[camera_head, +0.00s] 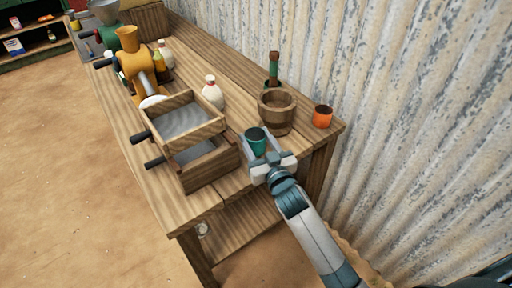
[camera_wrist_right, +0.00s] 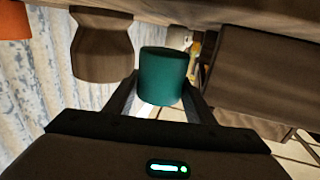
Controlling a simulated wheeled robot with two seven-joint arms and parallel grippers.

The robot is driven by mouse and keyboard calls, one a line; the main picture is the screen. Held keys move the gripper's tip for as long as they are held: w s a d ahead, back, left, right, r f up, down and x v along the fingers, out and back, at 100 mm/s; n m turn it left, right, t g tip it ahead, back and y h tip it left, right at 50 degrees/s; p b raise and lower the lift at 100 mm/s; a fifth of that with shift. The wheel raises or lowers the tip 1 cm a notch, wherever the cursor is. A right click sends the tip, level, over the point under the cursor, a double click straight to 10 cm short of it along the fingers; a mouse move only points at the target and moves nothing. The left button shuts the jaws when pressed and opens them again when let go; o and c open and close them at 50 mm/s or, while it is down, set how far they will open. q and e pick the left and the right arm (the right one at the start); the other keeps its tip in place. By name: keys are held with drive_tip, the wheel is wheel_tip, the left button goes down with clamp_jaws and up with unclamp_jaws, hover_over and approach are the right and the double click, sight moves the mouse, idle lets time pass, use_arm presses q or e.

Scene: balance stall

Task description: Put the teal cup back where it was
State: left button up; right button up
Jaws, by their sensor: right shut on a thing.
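The teal cup (camera_head: 256,141) is held by my right gripper (camera_head: 257,152) above the front right part of the wooden table (camera_head: 203,205). In the right wrist view, the teal cup (camera_wrist_right: 162,76) sits between the two fingers of the right gripper (camera_wrist_right: 160,98). In the head view the cup is close in front of a wooden mortar (camera_head: 277,113) and right of the stacked wooden drawers (camera_head: 205,172). I cannot tell whether its base touches the table. My left gripper does not show.
An orange cup (camera_head: 323,116) stands right of the mortar at the table's corner. A green-handled item (camera_head: 274,68) is behind the mortar. A white bottle (camera_head: 212,93) stands behind the drawers. A corrugated wall (camera_head: 400,120) runs along the table's far side. Grinders (camera_head: 131,50) stand farther left.

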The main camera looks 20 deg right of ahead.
sight(259, 154)
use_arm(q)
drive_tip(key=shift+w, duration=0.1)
use_arm(e)
drive_tip(key=shift+f, duration=0.55)
wheel_tip(259, 154, down, 2)
drive_tip(key=shift+f, duration=0.45)
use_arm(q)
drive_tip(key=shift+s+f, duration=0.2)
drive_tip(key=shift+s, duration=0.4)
use_arm(e)
drive_tip(key=shift+f, duration=0.1)
